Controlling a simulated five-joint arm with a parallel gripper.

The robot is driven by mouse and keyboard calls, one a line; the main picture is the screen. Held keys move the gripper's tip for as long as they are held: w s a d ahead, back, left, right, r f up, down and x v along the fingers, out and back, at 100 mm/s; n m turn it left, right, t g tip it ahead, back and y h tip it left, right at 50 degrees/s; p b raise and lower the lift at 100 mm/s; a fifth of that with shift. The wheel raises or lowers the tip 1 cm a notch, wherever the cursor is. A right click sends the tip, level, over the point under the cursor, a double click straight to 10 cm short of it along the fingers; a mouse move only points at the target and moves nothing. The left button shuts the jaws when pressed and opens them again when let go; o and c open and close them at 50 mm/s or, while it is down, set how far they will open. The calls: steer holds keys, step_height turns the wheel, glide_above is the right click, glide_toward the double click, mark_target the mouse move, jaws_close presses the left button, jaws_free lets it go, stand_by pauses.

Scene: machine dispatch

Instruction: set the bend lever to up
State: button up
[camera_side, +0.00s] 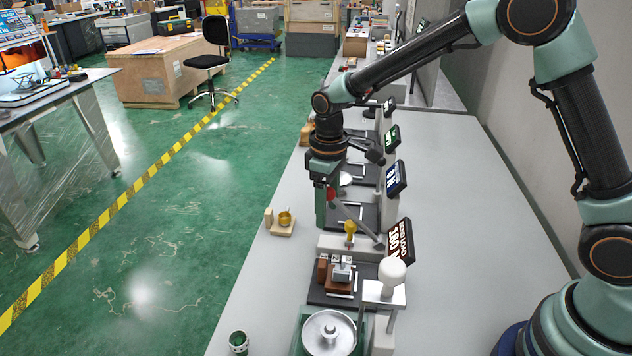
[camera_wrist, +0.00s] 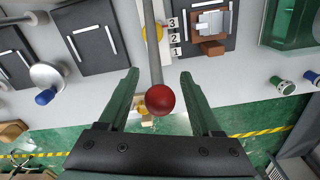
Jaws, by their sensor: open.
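The bend lever is a grey rod with a red ball knob (camera_side: 331,193). In the side view its rod slants down right from the knob to the foot of a dark display (camera_side: 399,241) marked with a load reading. In the wrist view the red knob (camera_wrist: 160,100) lies between my fingers, with its rod running up the picture. My gripper (camera_wrist: 159,74) is open, one green finger on each side of the rod and knob, with gaps showing. In the side view my gripper (camera_side: 325,204) is at the knob, and the fingers are partly hidden.
A yellow knob (camera_side: 350,227) stands close to the rod, beside number labels (camera_wrist: 173,38). A wooden block with a brass cup (camera_side: 283,221) sits to the left. The grey bench (camera_side: 480,250) is clear at right.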

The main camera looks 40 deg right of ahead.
jaws_close()
stand_by(1.3)
